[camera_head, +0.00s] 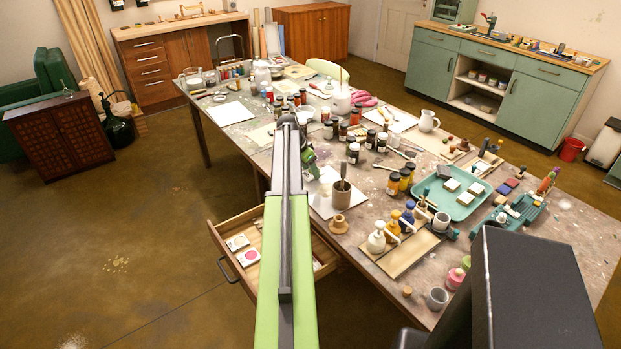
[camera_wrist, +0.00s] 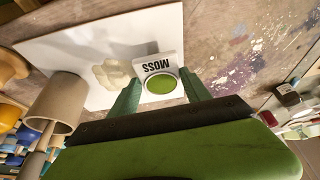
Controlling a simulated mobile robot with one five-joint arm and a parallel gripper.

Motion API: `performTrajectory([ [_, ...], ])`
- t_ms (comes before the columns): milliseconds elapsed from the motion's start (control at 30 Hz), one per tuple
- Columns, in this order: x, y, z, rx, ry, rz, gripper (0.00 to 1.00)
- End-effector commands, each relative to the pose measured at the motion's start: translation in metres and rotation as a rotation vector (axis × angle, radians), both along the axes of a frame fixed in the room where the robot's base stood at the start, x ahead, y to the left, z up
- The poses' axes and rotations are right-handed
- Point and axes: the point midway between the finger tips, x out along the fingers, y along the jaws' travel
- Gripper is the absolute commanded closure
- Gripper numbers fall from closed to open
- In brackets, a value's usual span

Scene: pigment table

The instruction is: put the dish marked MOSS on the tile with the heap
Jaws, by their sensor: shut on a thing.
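In the wrist view, the MOSS dish (camera_wrist: 161,75), a small white square with a green round pigment, sits between the two green fingers of my gripper (camera_wrist: 158,92). The gripper is shut on it. The white tile (camera_wrist: 70,38) is beyond and under it, and a cream-coloured heap (camera_wrist: 112,74) lies on the tile just left of the dish. I cannot tell whether the dish touches the tile. In the head view, the white tile (camera_head: 321,208) shows right of my arm. The dish is hidden there behind my arm.
A brown cup (camera_head: 341,194) with a tool in it stands by the tile; a brown cup also shows in the wrist view (camera_wrist: 56,102). Several jars crowd the table behind. An open drawer (camera_head: 244,275) with pigment dishes juts out below. A teal tray (camera_head: 455,205) stands right.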

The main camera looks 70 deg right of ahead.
Motion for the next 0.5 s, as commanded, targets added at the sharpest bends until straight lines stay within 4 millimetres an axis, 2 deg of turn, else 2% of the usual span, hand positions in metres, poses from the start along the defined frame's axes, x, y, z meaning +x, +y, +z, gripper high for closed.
performTrajectory([
  [33, 0.0, 0.0, -0.018, 0.0, 0.0, 0.0, 0.89],
  [100, 0.0, 0.0, -0.028, 0.0, 0.0, 0.0, 0.89],
  [367, 0.001, 0.0, -0.024, 0.0, 0.0, 0.001, 0.89],
  [500, 0.001, 0.0, -0.03, 0.0, 0.0, 0.001, 0.89],
])
